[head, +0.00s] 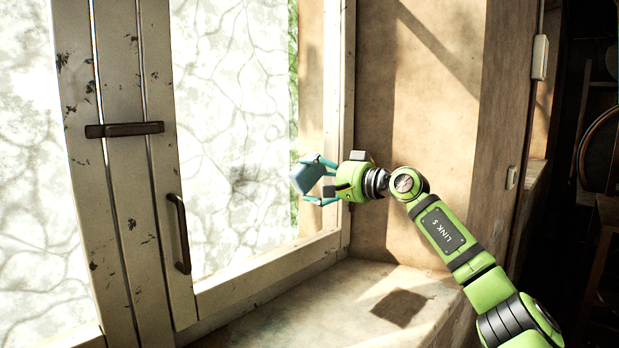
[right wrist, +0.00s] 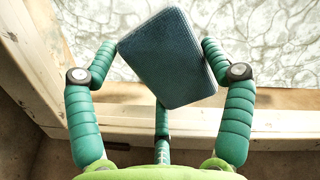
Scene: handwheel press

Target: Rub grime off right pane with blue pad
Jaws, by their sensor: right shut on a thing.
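The right pane (head: 230,130) is covered by pale, cracked-looking grime over most of its width. A strip along its right edge (head: 293,70) is clear and shows green foliage. My right gripper (head: 318,181) is shut on the blue pad (head: 306,178) near the pane's right edge. In the right wrist view, the pad (right wrist: 168,58) is tilted between the green fingers, with the grimy pane (right wrist: 275,45) behind it. I cannot tell whether the pad touches the glass. My left gripper is not in view.
The window frame's right post (head: 337,110) and bottom rail (head: 265,272) border the pane. A dark handle (head: 179,232) and latch bar (head: 125,129) stick out on the left. The sill (head: 340,300) below looks clear. A plaster wall (head: 425,80) stands at right.

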